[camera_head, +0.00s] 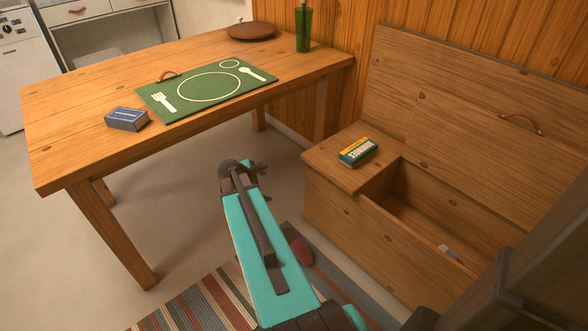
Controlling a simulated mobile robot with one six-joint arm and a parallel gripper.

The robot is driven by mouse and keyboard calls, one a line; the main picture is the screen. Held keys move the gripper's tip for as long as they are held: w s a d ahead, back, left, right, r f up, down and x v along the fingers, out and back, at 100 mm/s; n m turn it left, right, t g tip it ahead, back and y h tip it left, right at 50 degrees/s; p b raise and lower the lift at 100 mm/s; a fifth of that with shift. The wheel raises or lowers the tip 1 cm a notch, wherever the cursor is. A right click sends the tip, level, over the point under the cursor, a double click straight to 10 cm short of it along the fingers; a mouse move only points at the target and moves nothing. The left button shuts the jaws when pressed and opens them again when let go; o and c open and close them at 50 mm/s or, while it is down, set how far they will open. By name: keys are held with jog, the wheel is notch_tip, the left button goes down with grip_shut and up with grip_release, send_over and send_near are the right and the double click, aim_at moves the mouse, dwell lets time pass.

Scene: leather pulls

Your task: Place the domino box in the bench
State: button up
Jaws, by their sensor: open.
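The domino box (358,152), green and yellow with lettering, lies on the flat left seat section of the wooden bench (345,215). The bench's right section is open, its lid (480,120) raised against the backrest with a leather pull (522,123) on it. My gripper (262,174) is open and appears empty, left of the bench and apart from the domino box. Its fingers are partly hidden by my wrist.
A red object (302,251) lies by the striped rug (200,303). Floor between table and bench is open.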

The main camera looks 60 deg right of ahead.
jog(key=w+a+f+m+y, duration=0.1)
jog(key=a+f+m+y, duration=0.15)
jog(key=a, duration=1.05)
jog(key=w+a+f+m+y, duration=0.15)
jog(key=a+f, duration=0.25)
jog(key=a, duration=0.8)
jog(key=w+a+f+m+y, duration=0.1)
jog(key=a+f+m+y, duration=0.15)
jog(key=a, duration=1.05)
jog(key=s+a+f+m+g, duration=0.1)
jog(key=s+a+f+g, duration=0.1)
jog(key=s+a+f, duration=0.6)
jog(key=s+f+g, duration=0.1)
jog(key=s+f, duration=0.4)
jog(key=s, duration=0.3)
jog(key=s+a+f+g+y, duration=0.1)
jog(key=s+f, duration=0.3)
jog(key=s, duration=0.4)
jog(key=shift+s+a+f+m+g, duration=0.25)
jog(key=shift+f+m+g, duration=0.1)
jog(key=shift+g, duration=0.15)
